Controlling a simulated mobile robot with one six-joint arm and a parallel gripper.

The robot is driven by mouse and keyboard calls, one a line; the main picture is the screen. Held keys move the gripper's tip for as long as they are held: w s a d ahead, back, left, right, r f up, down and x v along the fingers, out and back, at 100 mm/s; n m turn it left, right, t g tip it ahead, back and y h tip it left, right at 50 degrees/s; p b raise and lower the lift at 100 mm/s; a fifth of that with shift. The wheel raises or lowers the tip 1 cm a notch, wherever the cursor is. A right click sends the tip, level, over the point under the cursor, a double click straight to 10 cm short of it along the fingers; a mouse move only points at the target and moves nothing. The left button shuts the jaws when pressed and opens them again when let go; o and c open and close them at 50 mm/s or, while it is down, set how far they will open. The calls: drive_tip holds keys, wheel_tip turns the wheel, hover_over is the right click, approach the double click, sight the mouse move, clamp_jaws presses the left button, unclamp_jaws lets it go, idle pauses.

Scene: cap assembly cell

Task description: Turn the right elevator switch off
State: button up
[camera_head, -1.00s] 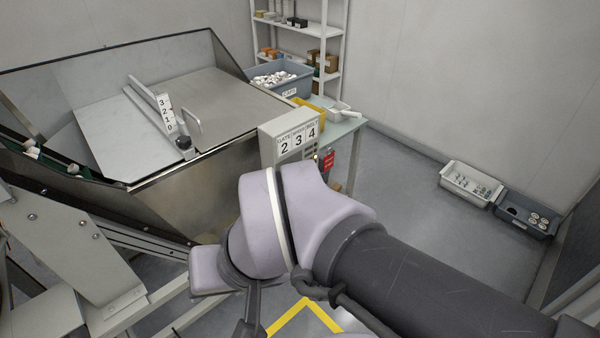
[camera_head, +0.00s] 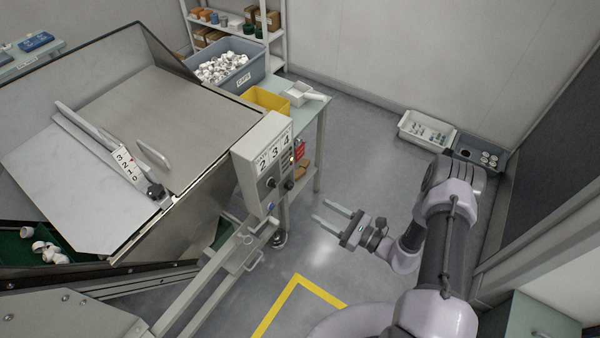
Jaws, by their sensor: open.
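The grey control box (camera_head: 247,158) stands on a post at the centre. Another dark knob (camera_head: 288,184) sits at the right of the face. The knobs are too small for me to read their positions, and I cannot tell which is the right elevator switch. My gripper (camera_head: 319,211) is open and empty. Its two fingers point left towards the box, lower right of it and apart from it.
A steel hopper (camera_head: 165,115) with a scale and handle fills the left. Two bins (camera_head: 412,136) lie by the wall. Floor right of the box is clear.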

sight(273, 183)
drive_tip(key=b+x, duration=0.3)
drive_tip(key=x, duration=1.4)
drive_tip(key=shift+a, duration=0.2)
drive_tip(key=shift+s, duration=0.1)
clamp_jaws()
